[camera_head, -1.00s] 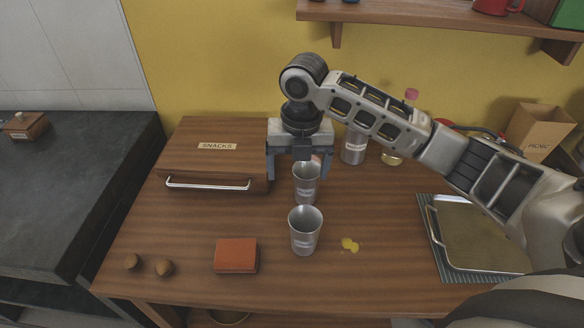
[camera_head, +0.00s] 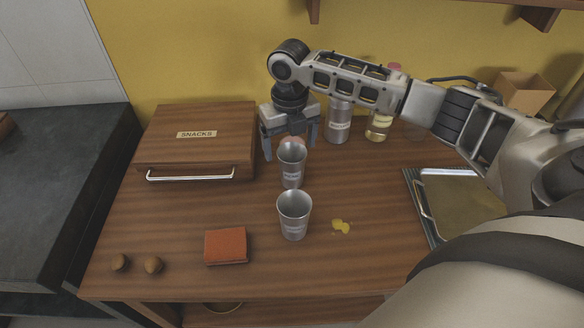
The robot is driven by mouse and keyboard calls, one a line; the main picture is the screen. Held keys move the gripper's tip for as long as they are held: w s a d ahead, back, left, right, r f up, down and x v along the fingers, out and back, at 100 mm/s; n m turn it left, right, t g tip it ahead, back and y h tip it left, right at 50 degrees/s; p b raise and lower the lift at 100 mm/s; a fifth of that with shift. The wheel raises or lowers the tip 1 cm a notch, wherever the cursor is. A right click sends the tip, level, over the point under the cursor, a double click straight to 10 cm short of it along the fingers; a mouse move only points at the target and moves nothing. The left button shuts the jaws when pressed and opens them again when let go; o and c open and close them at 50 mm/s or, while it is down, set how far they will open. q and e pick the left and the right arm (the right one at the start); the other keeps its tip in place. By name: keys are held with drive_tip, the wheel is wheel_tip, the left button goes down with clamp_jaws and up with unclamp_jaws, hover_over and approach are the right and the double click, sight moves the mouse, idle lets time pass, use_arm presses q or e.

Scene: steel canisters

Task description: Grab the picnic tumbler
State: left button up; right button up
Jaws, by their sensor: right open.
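Two steel tumblers stand upright on the wooden counter, one behind the other: the far tumbler (camera_head: 291,168) and the near tumbler (camera_head: 294,216). Each has a small pale label, too small to read surely, so I cannot tell which is the picnic tumbler. My right gripper (camera_head: 290,149) points down, open, at the far tumbler's rim, one finger showing on either side. I cannot tell whether the fingers are around the tumbler or just behind it; it is not gripped. The near tumbler is apart from the gripper. My left gripper is out of view.
A wooden snacks box (camera_head: 196,150) stands left of the gripper. A labelled steel canister (camera_head: 339,122) and a jar (camera_head: 378,126) stand behind, right. A metal tray (camera_head: 462,212) is at right.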

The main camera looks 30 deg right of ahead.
sight(292, 156)
drive_tip(key=f, duration=0.5)
drive_tip(key=shift+w+d, duration=0.25)
drive_tip(key=shift+d, duration=0.15)
drive_tip(key=c, duration=1.1)
